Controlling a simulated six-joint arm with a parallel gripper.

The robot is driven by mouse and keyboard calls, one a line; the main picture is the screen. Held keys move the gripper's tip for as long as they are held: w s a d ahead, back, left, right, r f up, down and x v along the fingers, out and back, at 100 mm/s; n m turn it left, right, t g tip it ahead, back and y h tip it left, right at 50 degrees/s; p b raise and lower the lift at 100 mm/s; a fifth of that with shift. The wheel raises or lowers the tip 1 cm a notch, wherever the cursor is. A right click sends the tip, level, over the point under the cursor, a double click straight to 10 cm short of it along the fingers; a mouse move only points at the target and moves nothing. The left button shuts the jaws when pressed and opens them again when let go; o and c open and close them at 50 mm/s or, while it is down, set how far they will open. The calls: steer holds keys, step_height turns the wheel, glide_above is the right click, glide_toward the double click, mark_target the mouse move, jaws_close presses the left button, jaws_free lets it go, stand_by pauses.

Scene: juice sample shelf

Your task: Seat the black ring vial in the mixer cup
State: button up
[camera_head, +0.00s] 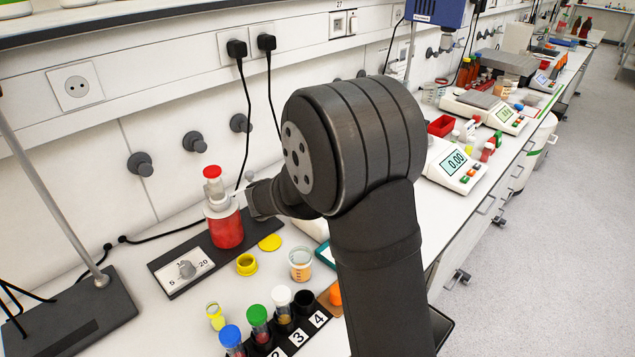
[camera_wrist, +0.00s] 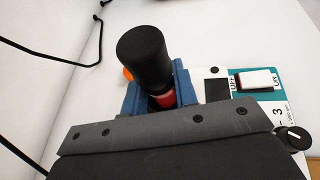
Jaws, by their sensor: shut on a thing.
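In the wrist view, the black ring vial (camera_wrist: 143,55) shows as a wide black top with a narrow red band below it. The blue fingers of my gripper (camera_wrist: 160,98) are shut on it, one on each side. Its lower end is hidden by the fingers and the gripper body. The teal and white mixer (camera_wrist: 265,92) shows to the right of the vial, with its switch and knob. Its cup is not visible, so I cannot tell whether the vial touches it. In the head view, my arm hides the gripper, the vial and most of the mixer (camera_head: 325,255).
A numbered rack (camera_head: 318,327) holds vials with blue, green and white tops; its place 4 looks dark. A red bottle (camera_head: 225,225) stands on a black stirrer plate (camera_head: 205,262). A small beaker (camera_head: 300,264) and yellow caps (camera_head: 247,264) stand nearby. Scales line the bench's far right.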

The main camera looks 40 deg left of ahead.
steer(key=o, duration=1.1)
steer(key=shift+f, duration=0.25)
steer(key=shift+c, duration=0.2)
steer(key=v, duration=1.7)
steer(key=shift+s+r, duration=0.2)
steer(key=x, duration=1.7)
steer(key=shift+w+f, duration=0.15)
steer(key=shift+w, duration=0.1)
steer(key=shift+r, duration=0.2)
